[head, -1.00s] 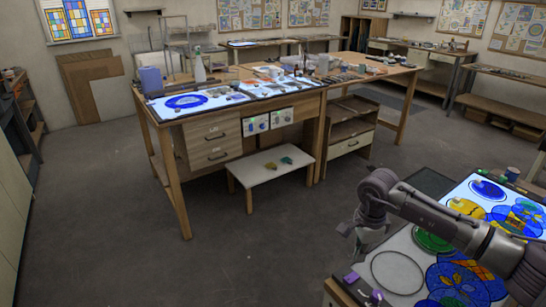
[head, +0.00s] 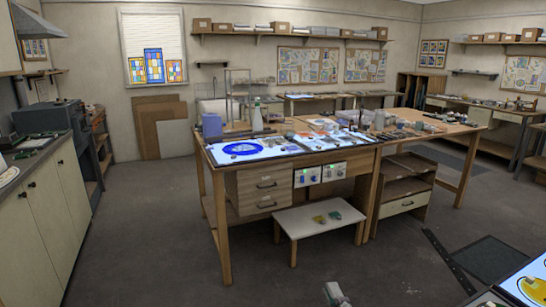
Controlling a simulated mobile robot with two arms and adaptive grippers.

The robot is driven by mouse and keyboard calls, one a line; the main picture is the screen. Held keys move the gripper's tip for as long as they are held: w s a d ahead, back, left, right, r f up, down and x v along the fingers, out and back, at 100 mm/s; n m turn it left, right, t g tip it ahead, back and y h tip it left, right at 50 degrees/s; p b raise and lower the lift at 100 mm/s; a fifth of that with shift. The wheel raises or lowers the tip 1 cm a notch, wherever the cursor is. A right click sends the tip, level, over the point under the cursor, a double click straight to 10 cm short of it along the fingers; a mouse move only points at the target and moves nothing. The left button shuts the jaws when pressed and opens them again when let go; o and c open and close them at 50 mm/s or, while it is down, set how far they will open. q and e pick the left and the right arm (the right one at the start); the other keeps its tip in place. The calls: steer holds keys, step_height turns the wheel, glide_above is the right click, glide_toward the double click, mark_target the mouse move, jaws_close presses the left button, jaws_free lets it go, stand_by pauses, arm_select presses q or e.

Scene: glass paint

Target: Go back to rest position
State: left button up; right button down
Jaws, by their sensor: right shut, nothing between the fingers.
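My right gripper (head: 336,294) shows only in part at the bottom edge of the head view, right of centre. It is shut and empty, small and grey, over the dark floor, and touches nothing that I can see. The rest of my right arm is below the picture. My left gripper is not in view.
A wooden workbench (head: 226,192) with a lit top stands ahead, a low white stool (head: 290,222) in front of it. A cabinet counter (head: 45,215) runs along the left. Part of a lit glass table (head: 530,280) shows at the lower right. The grey floor (head: 150,240) between is clear.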

steer(key=s+d+f+m+g+h, duration=0.3)
steer(key=s+d+f+m+g, duration=0.1)
steer(key=f+m, duration=0.25)
steer(key=s+d+f+m+g+h, duration=0.3)
steer(key=s+d+f+m, duration=0.15)
steer(key=f, duration=0.25)
steer(key=s+f+m+g, duration=0.3)
steer(key=s+f+g, duration=0.1)
steer(key=s, duration=0.5)
steer(key=s+f+m+g, duration=0.3)
steer(key=s+f+g, duration=0.15)
steer(key=s, duration=0.45)
step_height(320, 180, down, 25)
steer(key=g, duration=0.1)
steer(key=s+d+f+n+g+b, duration=0.1)
steer(key=s+d+f, duration=0.2)
steer(key=s+f, duration=1.4)
steer(key=shift+s+f+y, duration=0.3)
steer(key=shift+f, duration=0.35)
